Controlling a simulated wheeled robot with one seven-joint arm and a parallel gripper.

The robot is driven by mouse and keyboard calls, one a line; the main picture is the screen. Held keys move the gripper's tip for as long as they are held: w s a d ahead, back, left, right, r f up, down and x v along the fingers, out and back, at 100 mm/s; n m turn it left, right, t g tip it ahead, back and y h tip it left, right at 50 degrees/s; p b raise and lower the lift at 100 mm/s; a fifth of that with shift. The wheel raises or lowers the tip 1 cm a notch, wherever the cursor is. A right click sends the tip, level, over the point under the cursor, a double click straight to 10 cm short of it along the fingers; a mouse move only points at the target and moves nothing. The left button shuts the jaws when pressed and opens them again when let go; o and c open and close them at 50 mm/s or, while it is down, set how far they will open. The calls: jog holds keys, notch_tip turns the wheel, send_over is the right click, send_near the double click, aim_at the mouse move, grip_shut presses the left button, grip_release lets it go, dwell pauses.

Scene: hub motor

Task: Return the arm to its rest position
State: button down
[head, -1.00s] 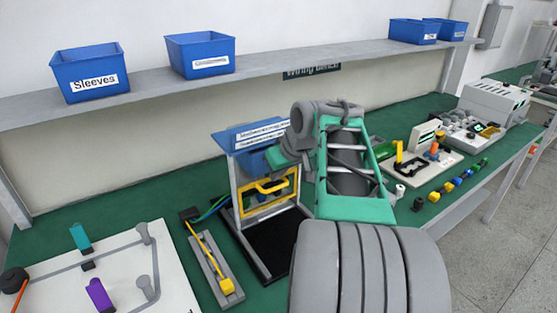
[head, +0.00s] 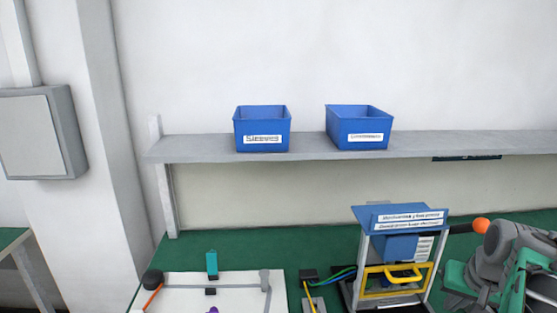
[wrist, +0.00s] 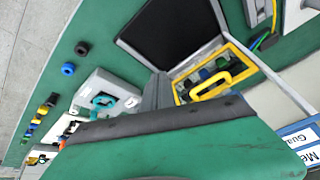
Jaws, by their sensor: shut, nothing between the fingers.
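My arm (head: 505,265) shows at the right edge of the head view, folded and partly cut off by the frame. Its grey and teal links are beside the fixture with the blue top (head: 400,218). In the wrist view my gripper (wrist: 158,92) shows as grey fingers, shut and empty, beyond a large teal and dark-edged part of my arm (wrist: 190,145). The fingers appear over the green bench, close to the fixture's yellow frame (wrist: 208,88) in the picture. I cannot tell the gap between them. The gripper's fingertips are not clear in the head view.
Two blue bins (head: 262,130) (head: 358,128) stand on the grey shelf (head: 205,150). A white board (head: 235,290) lies on the bench left of the fixture. An orange-tipped item (head: 481,225) is close to my arm. Several small parts (wrist: 40,115) lie on the bench in the wrist view.

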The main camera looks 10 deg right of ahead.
jog(key=s+a+f+n+g+p, duration=0.1)
jog(key=s+a+f, duration=0.25)
jog(key=a, duration=0.35)
jog(key=s+a+f+g+p, duration=0.1)
jog(key=s+a+f, duration=0.1)
jog(key=a+f, duration=0.4)
jog(key=w+a+r+n, duration=0.1)
jog(key=a+r+n, duration=0.1)
jog(key=a, duration=0.5)
jog(key=w+a+r+n+y+p, duration=0.1)
jog(key=a+r+n, duration=0.1)
jog(key=a, duration=0.5)
jog(key=shift+w+a+r+n+t, duration=0.2)
jog(key=shift+w+r+n+t, duration=0.15)
jog(key=shift+n, duration=0.45)
jog(key=shift+s+f, duration=0.1)
jog(key=shift+s, duration=0.05)
